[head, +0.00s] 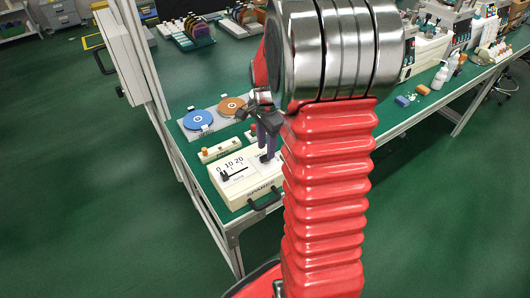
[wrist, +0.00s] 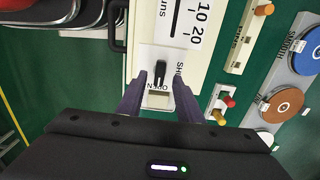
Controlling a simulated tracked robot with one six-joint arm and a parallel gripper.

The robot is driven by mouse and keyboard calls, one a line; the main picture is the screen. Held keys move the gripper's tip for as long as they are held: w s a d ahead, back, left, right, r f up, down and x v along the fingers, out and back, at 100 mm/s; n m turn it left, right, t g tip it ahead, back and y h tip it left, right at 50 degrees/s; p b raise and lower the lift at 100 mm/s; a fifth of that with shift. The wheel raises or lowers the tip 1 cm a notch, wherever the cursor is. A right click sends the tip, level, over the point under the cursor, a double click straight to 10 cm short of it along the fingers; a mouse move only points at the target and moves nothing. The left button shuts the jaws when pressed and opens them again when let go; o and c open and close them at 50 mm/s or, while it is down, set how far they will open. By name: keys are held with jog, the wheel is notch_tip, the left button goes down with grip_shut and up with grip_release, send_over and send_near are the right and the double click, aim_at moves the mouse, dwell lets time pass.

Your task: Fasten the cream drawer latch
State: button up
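The cream drawer unit (head: 235,187) sits at the table's near corner, with a dark pull handle on its front. Its top carries a printed 10–20 scale with a black slider (head: 234,174). In the wrist view the cream top (wrist: 146,55) fills the middle. A small black latch lever (wrist: 161,73) stands on it, beside the words SHUT and OPEN, the latter partly covered. My gripper (wrist: 162,82) is open, its two dark purple fingers on either side of the lever with gaps visible. In the head view my gripper (head: 267,150) points down at the unit's right end.
Blue (head: 198,119) and orange (head: 231,105) discs lie just behind the unit. A small cream block with an orange knob (head: 204,151) stands close behind. A white cabinet (head: 119,50) rises at the left. Open green tabletop (head: 185,75) lies farther back.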

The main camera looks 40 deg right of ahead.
jog(key=shift+f, duration=1.45)
grip_shut()
jog(key=shift+a, duration=0.15)
